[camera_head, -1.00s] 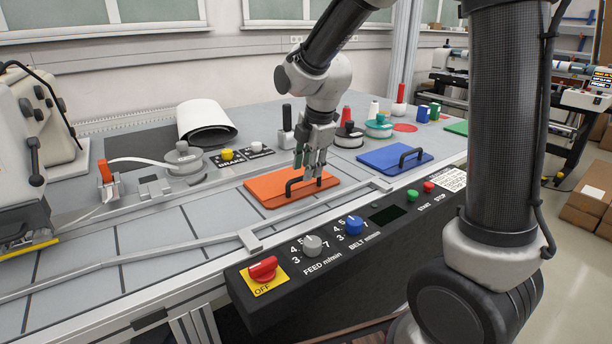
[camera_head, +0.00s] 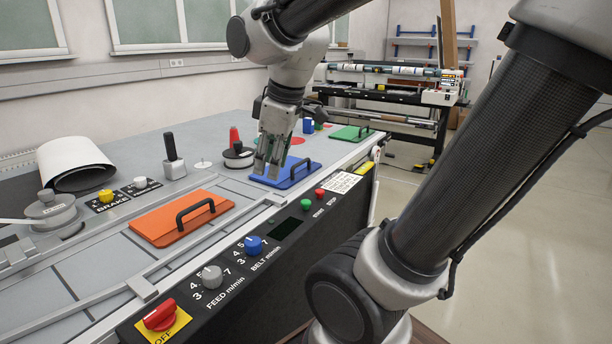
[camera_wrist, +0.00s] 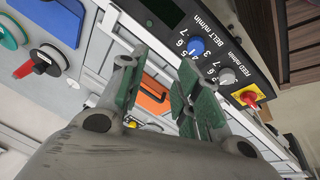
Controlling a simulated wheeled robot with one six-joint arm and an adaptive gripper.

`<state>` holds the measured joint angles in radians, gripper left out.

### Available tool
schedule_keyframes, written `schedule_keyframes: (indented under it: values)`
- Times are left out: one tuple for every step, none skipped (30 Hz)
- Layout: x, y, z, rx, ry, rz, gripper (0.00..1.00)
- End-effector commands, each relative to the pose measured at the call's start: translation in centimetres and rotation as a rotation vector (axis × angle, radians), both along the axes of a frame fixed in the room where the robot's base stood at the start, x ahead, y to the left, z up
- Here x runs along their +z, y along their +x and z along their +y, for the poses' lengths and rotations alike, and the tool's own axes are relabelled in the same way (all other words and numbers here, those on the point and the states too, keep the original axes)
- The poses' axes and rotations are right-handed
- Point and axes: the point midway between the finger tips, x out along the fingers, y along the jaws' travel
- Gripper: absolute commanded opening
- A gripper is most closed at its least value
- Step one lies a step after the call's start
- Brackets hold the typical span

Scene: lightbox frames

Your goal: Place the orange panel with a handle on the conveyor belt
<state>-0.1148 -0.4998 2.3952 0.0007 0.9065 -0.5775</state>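The orange panel (camera_head: 166,226) lies flat on the grey lined conveyor belt (camera_head: 108,258), behind the front rail, with its black handle (camera_head: 196,208) up. My gripper (camera_head: 267,166) is to the right of it and apart from it, pointing down in front of the left part of the blue panel (camera_head: 285,179). The orange panel (camera_wrist: 154,97) shows beyond the gap, partly hidden by the fingers.
The control box (camera_head: 240,270) with knobs and buttons runs along the front edge. A spool (camera_head: 50,212), a white roll (camera_head: 75,165) and a black-handled stamp (camera_head: 173,158) stand behind the belt. A green panel (camera_head: 350,134) lies farther right. The floor at right is clear.

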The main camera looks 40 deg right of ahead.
Motion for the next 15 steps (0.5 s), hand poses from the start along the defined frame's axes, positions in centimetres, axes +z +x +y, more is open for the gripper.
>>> schedule_keyframes:
  values:
    - [-0.1,-2.3,-1.1,-0.149,0.044,-0.009,0.33]
    - [-0.3,-3.5,-1.6,-0.238,0.072,-0.011,0.33]
    - [-0.5,-4.9,-2.1,-0.345,0.105,-0.015,0.33]
    - [-0.7,-5.8,-2.4,-0.414,0.128,-0.018,0.33]
    - [-0.9,-6.6,-2.6,-0.474,0.146,-0.019,0.33]
    - [-1.1,-7.3,-2.9,-0.541,0.168,-0.021,0.33]
    - [-1.3,-7.8,-3.0,-0.58,0.181,-0.021,0.33]
    - [-1.4,-8.2,-3.1,-0.611,0.191,-0.022,0.33]
    - [-1.5,-8.5,-3.2,-0.639,0.201,-0.022,0.33]
    - [-1.5,-8.6,-3.3,-0.652,0.204,-0.022,0.33]
    - [-1.6,-8.7,-3.3,-0.66,0.207,-0.022,0.33]
    - [-1.6,-8.7,-3.3,-0.664,0.208,-0.022,0.33]
    - [-1.6,-8.7,-3.3,-0.664,0.208,-0.022,0.33]
    - [-1.6,-8.7,-3.3,-0.663,0.208,-0.022,0.33]
    - [-1.6,-8.7,-3.3,-0.662,0.208,-0.022,0.33]
